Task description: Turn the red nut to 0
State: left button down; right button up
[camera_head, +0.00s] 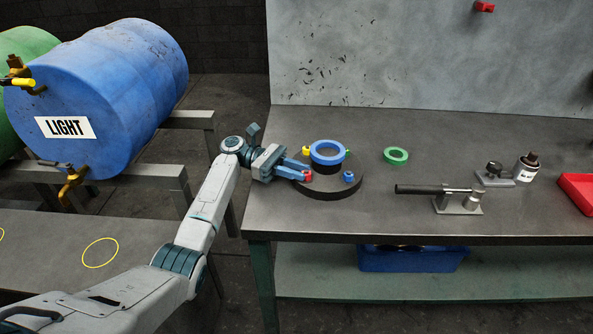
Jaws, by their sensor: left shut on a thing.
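A round dark base (336,189) stands on the workbench near its front left corner. A blue ring (327,151) sits on its middle. Small coloured nuts sit around its rim: the red nut (308,177) at the front left, a yellow one (306,151) at the back left, a blue one (349,177) at the front right, and a green one mostly hidden behind the ring. My left gripper (304,174) reaches in from the left, shut on the red nut. Any number marks are too small to read. My right gripper is not in view.
On the workbench (290,225) lie a green ring (395,156), a black-handled lever tool (440,193), a small clamp (493,174), a bottle (526,167) and a red tray (577,190). A blue bin (410,260) is on the lower shelf.

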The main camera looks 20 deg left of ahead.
pick_arm(q)
jog(key=c, duration=1.2)
grip_release()
jog(key=shift+d, duration=0.1)
jog(key=shift+c, duration=0.2)
jog(key=shift+a, duration=0.2)
jog(key=a, duration=0.3)
jog(key=a+b, duration=0.1)
jog(key=a, duration=0.1)
jog(key=w+a+b, duration=0.1)
jog(key=a, duration=0.2)
jog(key=shift+a+f, duration=0.15)
jog(key=shift+a, duration=0.2)
jog(key=shift+w+a+b, duration=0.1)
jog(key=shift+a+b, duration=0.25)
jog(key=shift+a, duration=0.5)
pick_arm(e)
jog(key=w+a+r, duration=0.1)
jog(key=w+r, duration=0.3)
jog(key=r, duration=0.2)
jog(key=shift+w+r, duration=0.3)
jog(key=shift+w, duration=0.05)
